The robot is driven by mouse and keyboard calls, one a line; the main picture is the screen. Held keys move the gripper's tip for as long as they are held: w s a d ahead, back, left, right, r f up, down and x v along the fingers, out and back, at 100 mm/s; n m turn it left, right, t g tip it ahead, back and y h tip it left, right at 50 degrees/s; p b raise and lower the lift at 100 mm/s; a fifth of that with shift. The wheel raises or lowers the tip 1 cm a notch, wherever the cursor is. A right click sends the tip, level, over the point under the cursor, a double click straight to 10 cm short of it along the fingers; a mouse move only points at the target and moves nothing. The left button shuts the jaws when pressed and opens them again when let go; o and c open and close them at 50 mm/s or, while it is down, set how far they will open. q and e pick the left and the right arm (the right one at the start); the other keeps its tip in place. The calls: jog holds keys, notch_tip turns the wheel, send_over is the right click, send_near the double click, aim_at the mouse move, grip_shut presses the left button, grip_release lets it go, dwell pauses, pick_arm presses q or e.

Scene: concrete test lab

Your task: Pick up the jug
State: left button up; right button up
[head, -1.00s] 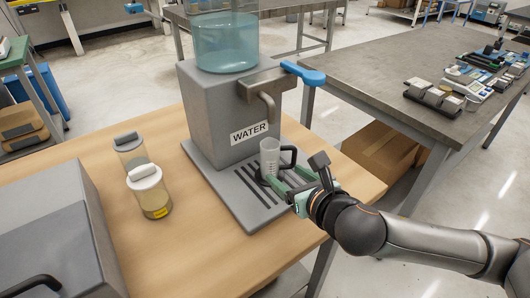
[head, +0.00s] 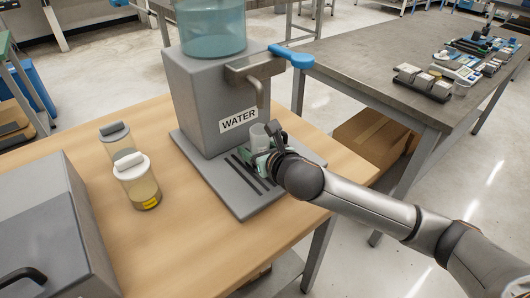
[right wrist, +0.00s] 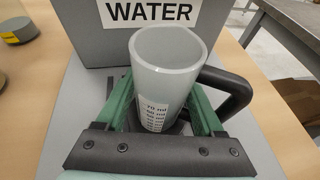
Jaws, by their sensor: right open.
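The jug (head: 259,135) is a clear, pale measuring cup with a black handle. It stands upright on the drip tray (head: 236,196) of the water dispenser, below its spout. In the right wrist view the jug (right wrist: 168,68) fills the middle, with its handle to the right and printed marks facing me. My right gripper (head: 262,158) is open, its green fingers one on each side of the jug. The right finger passes between the jug's body and handle. My wrist hides the jug's lower part in the head view. My left gripper is not in view.
The grey dispenser (head: 198,99) with a WATER label and blue lever (head: 291,56) stands behind the jug. Two lidded jars (head: 138,184) stand to the left on the wooden table (head: 184,243). A grey box (head: 45,225) is at the front left.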

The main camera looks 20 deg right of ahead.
jog(key=shift+w+f, duration=0.1)
jog(key=shift+w, duration=0.25)
grip_shut()
dwell(0.3)
